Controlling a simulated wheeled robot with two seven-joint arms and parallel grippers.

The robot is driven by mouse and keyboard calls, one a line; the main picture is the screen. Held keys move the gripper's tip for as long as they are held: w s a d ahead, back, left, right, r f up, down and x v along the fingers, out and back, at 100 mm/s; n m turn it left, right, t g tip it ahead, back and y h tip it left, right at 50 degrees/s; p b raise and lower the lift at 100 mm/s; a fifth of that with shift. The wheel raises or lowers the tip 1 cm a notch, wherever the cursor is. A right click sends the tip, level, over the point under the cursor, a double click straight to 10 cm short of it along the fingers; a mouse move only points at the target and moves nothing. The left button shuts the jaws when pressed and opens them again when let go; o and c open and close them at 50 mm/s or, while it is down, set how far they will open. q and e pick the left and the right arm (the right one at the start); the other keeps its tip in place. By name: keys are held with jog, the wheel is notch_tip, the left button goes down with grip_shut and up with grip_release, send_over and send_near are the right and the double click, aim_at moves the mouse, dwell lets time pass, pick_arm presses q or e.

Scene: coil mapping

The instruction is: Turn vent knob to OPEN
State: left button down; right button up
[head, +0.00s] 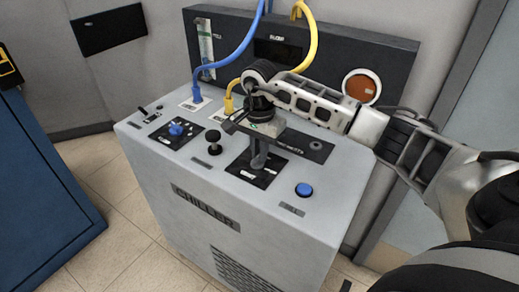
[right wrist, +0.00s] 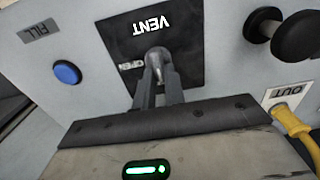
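The vent knob (right wrist: 157,58) is a small grey metal knob on a black plate marked VENT (right wrist: 185,50), which appears upside down in the right wrist view. The OPEN label (right wrist: 131,65) is beside the knob. My right gripper (right wrist: 158,78) has its two fingers close together on either side of the knob and looks shut on it. In the head view, my right gripper (head: 258,160) points down at the vent plate (head: 262,178), and the knob is mostly hidden by the fingers. My left gripper is not in view.
The grey chiller (head: 210,212) has a blue FILL button (head: 304,189), a black knob (head: 213,137) and a blue knob (head: 178,129) on top. Blue (head: 228,58) and yellow (head: 309,48) hoses rise behind my right gripper. A dark blue cabinet (head: 45,185) stands left.

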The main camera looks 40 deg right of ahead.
grip_shut()
jog(key=m, duration=0.3)
jog(key=shift+s+m+b, duration=0.2)
jog(key=shift+m+b, duration=0.1)
jog(key=m, duration=0.5)
jog(key=shift+s, duration=0.25)
jog(key=m, duration=0.5)
jog(key=shift+s+a, duration=0.1)
jog(key=shift+s, duration=0.05)
jog(key=shift+s+a+m, duration=0.1)
jog(key=shift+a+m, duration=0.05)
jog(key=shift+m, duration=1.95)
jog(key=o, duration=0.7)
grip_release()
